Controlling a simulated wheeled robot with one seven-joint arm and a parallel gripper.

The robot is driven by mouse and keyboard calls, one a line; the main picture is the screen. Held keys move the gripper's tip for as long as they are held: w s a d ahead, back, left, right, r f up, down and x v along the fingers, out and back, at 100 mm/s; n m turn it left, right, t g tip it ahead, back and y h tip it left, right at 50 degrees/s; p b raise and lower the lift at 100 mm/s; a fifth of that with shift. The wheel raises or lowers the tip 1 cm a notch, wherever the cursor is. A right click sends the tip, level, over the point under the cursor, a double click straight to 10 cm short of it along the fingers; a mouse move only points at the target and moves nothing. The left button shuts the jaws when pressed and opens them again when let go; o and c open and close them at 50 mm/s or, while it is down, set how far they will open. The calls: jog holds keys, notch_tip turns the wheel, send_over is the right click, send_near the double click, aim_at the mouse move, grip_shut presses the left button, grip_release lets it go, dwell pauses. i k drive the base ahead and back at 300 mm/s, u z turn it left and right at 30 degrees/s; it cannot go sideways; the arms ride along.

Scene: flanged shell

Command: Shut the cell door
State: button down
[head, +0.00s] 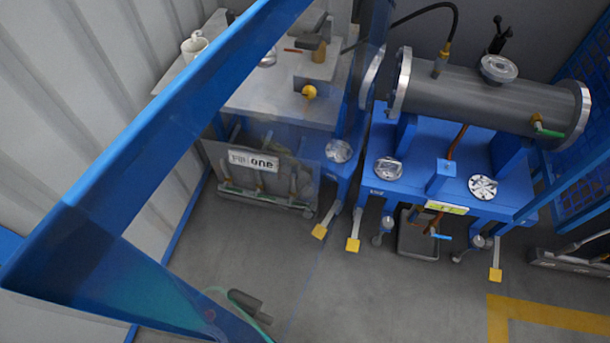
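A blue-framed, see-through panel (160,125) fills the left and middle foreground, close to the camera, and looks like the cell door. Its upper bar runs from the top middle down to a corner at the far left. A second bar (150,285) drops from that corner to the bottom edge. The bench and floor show through the clear pane. The panel's far edge is faint, and I cannot tell how far it stands open. No handle or latch shows clearly. My gripper is not in view.
A blue stand (445,175) carries a grey flanged cylinder (480,97) at right. A grey bench (275,95) stands behind the pane. A dark tool with a green hose (249,305) lies on the floor. Blue mesh fencing (585,185) is at far right. The lower middle floor is clear.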

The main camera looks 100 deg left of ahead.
aim_at(78, 257)
jog(key=u, duration=0.25)
jog(key=k, duration=0.75)
jog(key=u, duration=1.2)
jog(key=k, duration=0.65)
jog(key=u, duration=0.8)
jog(key=k, duration=0.5)
jog(key=u, duration=1.15)
jog(key=i, duration=0.9)
jog(key=u, duration=0.2)
